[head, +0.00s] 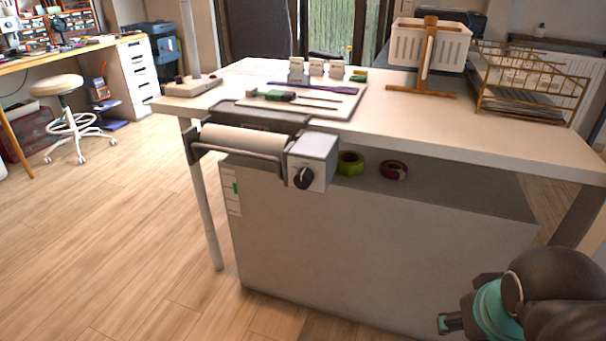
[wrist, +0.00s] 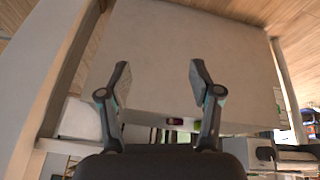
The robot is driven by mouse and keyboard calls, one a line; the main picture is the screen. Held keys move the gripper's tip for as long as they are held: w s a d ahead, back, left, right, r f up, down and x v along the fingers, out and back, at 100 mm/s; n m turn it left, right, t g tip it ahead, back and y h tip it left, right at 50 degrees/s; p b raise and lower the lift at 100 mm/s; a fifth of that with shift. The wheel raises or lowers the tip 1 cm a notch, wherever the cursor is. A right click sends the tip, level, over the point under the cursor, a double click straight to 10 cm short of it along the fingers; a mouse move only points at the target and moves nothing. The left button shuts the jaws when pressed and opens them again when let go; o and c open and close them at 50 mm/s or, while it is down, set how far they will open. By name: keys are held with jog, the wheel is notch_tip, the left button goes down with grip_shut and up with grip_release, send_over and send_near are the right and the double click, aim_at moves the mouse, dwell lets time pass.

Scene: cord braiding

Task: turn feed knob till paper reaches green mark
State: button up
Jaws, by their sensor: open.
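The feed knob (head: 304,178) is a black dial on the front of a light grey box (head: 316,152) at the table's front edge. It also shows small at the lower right of the wrist view (wrist: 264,153). The paper roll (head: 240,138) is beige and sits left of the box behind a grey bar. The green mark (head: 235,188) is on a white strip on the panel below the roll's left part. I cannot make out the paper's free end. My gripper (head: 447,322) is at the lower right, well apart from the knob; its fingers are spread and empty in the wrist view (wrist: 158,82).
A green tape roll (head: 350,163) and a purple one (head: 393,170) lie on the shelf right of the box.

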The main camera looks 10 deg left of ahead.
jog(key=w+a+f+n+h+b, duration=0.15)
jog(key=w+n+h, duration=0.25)
jog(key=n, duration=0.5)
jog(key=n+t+y+b, duration=0.1)
jog(key=n+t+y, duration=0.2)
jog(key=n+t, duration=1.45)
send_near(301, 183)
jog(key=w+r+n+g, duration=0.1)
jog(key=w, duration=0.2)
jog(key=w+r+n+g, duration=0.1)
jog(key=w+n+g, duration=0.1)
jog(key=w, duration=0.1)
jog(key=w+r+n+g, duration=0.1)
jog(key=w+r, duration=0.1)
jog(key=w, duration=0.1)
jog(key=shift+d+n+g, duration=0.25)
jog(key=shift+d, duration=0.1)
jog(key=shift+s, duration=0.1)
jog(key=shift+c, duration=0.2)
jog(key=shift+b, duration=0.35)
jog(key=c, duration=1.1)
